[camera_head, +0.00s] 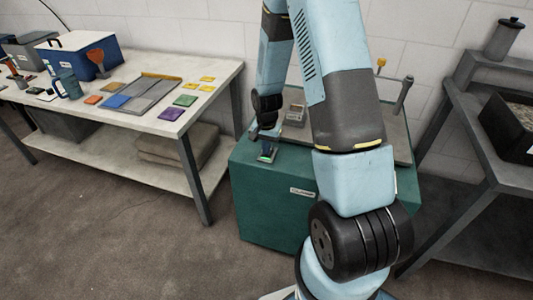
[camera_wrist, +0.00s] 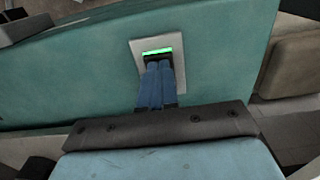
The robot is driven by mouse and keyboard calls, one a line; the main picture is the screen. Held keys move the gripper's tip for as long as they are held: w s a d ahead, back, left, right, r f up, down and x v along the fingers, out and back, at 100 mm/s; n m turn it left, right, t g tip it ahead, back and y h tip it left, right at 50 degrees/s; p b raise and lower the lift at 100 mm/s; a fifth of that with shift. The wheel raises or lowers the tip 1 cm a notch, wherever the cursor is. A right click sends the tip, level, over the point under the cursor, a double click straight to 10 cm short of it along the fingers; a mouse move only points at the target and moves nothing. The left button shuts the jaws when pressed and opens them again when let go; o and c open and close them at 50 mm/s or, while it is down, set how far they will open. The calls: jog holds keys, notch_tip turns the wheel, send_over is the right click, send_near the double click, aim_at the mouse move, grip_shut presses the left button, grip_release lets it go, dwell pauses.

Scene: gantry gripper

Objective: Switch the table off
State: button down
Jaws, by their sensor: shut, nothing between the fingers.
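The teal cabinet-like table (camera_head: 290,205) stands in the middle of the head view and fills much of the wrist view (camera_wrist: 85,75). On it is a pale grey switch plate (camera_wrist: 180,52) with a strip lit green (camera_wrist: 158,51); the green glow also shows in the head view (camera_head: 265,158). My gripper (camera_wrist: 158,66) is shut with nothing between its blue fingers. The fingertips are at the dark part of the switch, just below the green strip, and hide part of it. I cannot tell whether they touch it. In the head view my gripper (camera_head: 268,147) is at the table's front left.
A pale workbench (camera_head: 225,80) on the left holds coloured tiles, a grey tray (camera_head: 145,95) and a blue cooler box (camera_head: 80,55). A dark grey bench (camera_head: 470,130) with a black bin (camera_head: 510,125) stands on the right. Carpeted floor in front is clear.

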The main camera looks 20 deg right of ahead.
notch_tip(320, 180, up, 7)
dwell(1.1)
dwell(0.3)
jog(key=s+r+n+t, duration=0.15)
jog(key=s+r, duration=0.25)
jog(key=r, duration=0.7)
jog(key=s+r+n+t, duration=0.15)
jog(key=s+r, duration=0.35)
jog(key=r, duration=0.6)
jog(key=s+r+n+t, duration=0.1)
jog(key=s+r+n, duration=0.1)
jog(key=s+r, duration=0.3)
jog(key=s+r+n+t, duration=0.1)
jog(key=s+r, duration=0.5)
jog(key=s, duration=0.6)
jog(key=shift+r+n+t, duration=0.3)
jog(key=shift+n, duration=0.3)
